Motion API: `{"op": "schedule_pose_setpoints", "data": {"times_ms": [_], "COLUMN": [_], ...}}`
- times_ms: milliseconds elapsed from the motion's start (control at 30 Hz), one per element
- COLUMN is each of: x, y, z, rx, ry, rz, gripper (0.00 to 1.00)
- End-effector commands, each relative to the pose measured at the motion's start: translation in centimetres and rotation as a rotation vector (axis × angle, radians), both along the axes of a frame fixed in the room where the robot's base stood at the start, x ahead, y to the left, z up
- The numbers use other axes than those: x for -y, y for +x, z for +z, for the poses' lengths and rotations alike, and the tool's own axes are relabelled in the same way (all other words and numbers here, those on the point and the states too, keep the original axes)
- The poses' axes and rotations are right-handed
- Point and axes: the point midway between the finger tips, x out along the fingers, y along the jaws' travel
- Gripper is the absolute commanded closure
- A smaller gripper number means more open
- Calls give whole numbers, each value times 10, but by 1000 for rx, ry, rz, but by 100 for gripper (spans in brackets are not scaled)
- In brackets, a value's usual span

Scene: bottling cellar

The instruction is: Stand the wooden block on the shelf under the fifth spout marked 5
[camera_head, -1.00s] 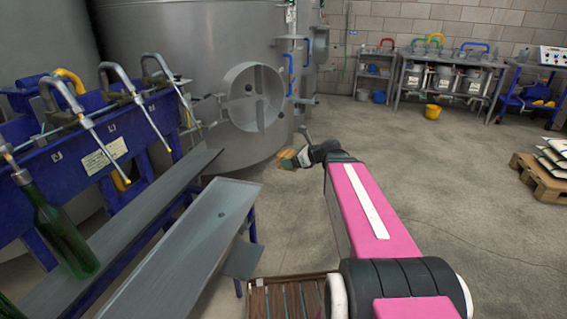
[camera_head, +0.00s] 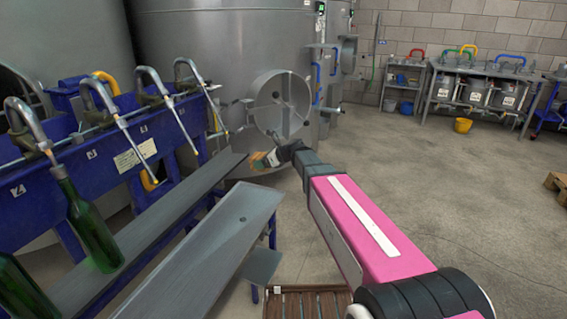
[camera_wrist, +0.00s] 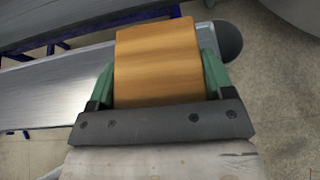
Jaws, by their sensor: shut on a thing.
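My gripper (camera_head: 268,160) is shut on the wooden block (camera_wrist: 158,62), an orange-brown piece between two green fingers in the wrist view. In the head view the block (camera_head: 258,161) is small, in the air just right of the far end of the dark shelf (camera_head: 160,222). The shelf runs below a row of bent metal spouts on a blue filler. The farthest visible spout (camera_head: 209,98) is left of my gripper. Small white marks are on the blue panel, but I cannot read their numbers. Whether the block is above or beyond the shelf end is unclear.
Green bottles (camera_head: 95,230) stand at the near end of the shelf. A large steel tank (camera_head: 230,60) stands behind.

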Motion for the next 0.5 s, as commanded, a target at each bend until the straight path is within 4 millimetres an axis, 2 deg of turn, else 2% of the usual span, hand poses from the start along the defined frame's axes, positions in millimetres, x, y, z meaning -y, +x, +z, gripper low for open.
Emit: {"op": "schedule_pose_setpoints", "data": {"times_ms": [33,133,500], "x": [-13,-30,-48], "y": [5,8,13], "z": [-2,-3,-6], "rx": [-1,-2,-2], "ry": [-2,-5,-7], "rz": [9,19,25], "gripper": [59,59,59]}}
